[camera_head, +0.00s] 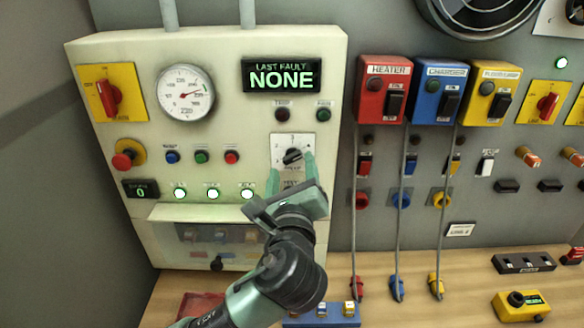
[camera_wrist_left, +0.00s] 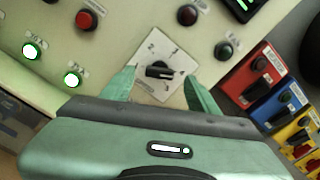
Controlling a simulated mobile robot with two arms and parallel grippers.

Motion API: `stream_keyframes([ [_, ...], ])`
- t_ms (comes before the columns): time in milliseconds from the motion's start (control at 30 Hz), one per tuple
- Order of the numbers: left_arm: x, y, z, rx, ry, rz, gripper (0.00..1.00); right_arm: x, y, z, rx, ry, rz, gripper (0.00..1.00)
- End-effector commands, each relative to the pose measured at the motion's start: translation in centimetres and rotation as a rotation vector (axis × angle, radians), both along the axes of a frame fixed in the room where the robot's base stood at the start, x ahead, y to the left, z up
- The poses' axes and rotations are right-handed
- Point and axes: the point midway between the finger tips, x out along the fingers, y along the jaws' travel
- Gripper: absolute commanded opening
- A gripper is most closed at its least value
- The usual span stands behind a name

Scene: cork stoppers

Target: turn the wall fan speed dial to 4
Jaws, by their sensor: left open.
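The dial, a black knob (camera_head: 292,156) on a white square plate with small markings, sits on the cream panel below the NONE display. It also shows in the left wrist view (camera_wrist_left: 159,71), with its plate tilted in the picture. The markings are too small to read surely, so I cannot tell its setting. My left gripper (camera_head: 292,172) is open in front of the plate. In the left wrist view its green fingers (camera_wrist_left: 162,86) stand apart, one on each side of the plate's lower part. I cannot tell whether they touch the knob. My right gripper is not in view.
The wall fan (camera_head: 480,12) is at the top right. A round gauge (camera_head: 186,92), a red emergency button (camera_head: 124,160) and lit buttons (camera_head: 212,194) share the panel. Red heater (camera_head: 384,88) and blue charger (camera_head: 438,90) boxes with hanging cables are to the right.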

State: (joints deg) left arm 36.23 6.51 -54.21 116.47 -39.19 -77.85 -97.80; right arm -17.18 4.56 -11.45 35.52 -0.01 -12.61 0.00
Motion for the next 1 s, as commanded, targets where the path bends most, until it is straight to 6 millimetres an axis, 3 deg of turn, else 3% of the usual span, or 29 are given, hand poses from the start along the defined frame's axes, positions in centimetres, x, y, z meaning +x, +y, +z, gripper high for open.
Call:
stream_keyframes([
  [100,-2.2,-0.1,-0.4,-0.003,0.000,-0.004,0.60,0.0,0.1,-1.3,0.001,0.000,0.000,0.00],
  [300,-4.2,0.0,-0.1,-0.002,-0.002,-0.001,0.60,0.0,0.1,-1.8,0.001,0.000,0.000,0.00],
  [700,-4.5,0.2,-0.6,-0.026,0.018,0.002,0.60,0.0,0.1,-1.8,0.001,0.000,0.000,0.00],
  [767,-4.5,0.8,-1.9,-0.086,0.059,0.007,0.60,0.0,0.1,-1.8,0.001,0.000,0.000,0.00],
  [867,-4.8,2.6,-6.0,-0.289,0.183,0.043,0.60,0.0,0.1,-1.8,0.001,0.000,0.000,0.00],
  [1000,-7.1,6.6,-14.4,-0.727,0.419,0.190,0.60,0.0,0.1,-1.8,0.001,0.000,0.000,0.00],
])
